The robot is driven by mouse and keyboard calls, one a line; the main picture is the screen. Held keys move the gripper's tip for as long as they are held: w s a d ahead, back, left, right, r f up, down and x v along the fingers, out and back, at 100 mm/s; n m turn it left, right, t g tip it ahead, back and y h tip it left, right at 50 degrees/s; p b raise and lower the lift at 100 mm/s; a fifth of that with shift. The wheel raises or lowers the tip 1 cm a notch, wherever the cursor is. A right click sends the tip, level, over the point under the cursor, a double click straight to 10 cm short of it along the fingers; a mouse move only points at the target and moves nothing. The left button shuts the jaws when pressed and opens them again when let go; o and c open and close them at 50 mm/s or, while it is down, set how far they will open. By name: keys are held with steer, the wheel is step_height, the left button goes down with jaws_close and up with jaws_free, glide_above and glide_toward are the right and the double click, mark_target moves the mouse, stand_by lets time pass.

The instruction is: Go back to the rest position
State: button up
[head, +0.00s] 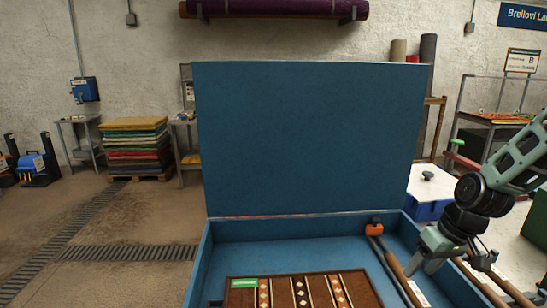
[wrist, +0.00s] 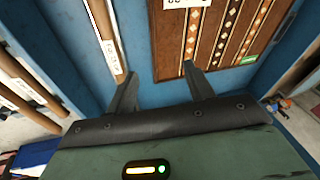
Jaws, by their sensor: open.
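My gripper (head: 422,270) hangs over the right part of an open blue box (head: 197,262), at the end of my arm coming in from the right. In the wrist view its two fingers (wrist: 160,78) are spread apart with nothing between them.
The box's blue lid (head: 308,135) stands upright behind. An orange-headed tool (head: 374,229) lies at the right, near more wooden handles (head: 484,283). A white-lidded blue bin (head: 430,187) stands behind the arm.

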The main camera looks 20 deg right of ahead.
steer(key=a+r+n+g, duration=0.2)
steer(key=a+n, duration=0.1)
steer(key=a, duration=0.8)
steer(key=s+a+r+n+h, duration=0.1)
steer(key=s+a+r+n, duration=0.1)
steer(key=s+a, duration=0.4)
steer(key=s+a+r+n+h+b, duration=0.1)
steer(key=s+a+r+n, duration=0.2)
steer(key=s+a, duration=0.4)
steer(key=a+r, duration=0.1)
steer(key=a, duration=0.7)
steer(key=shift+a+g, duration=0.3)
steer(key=shift+a, duration=0.1)
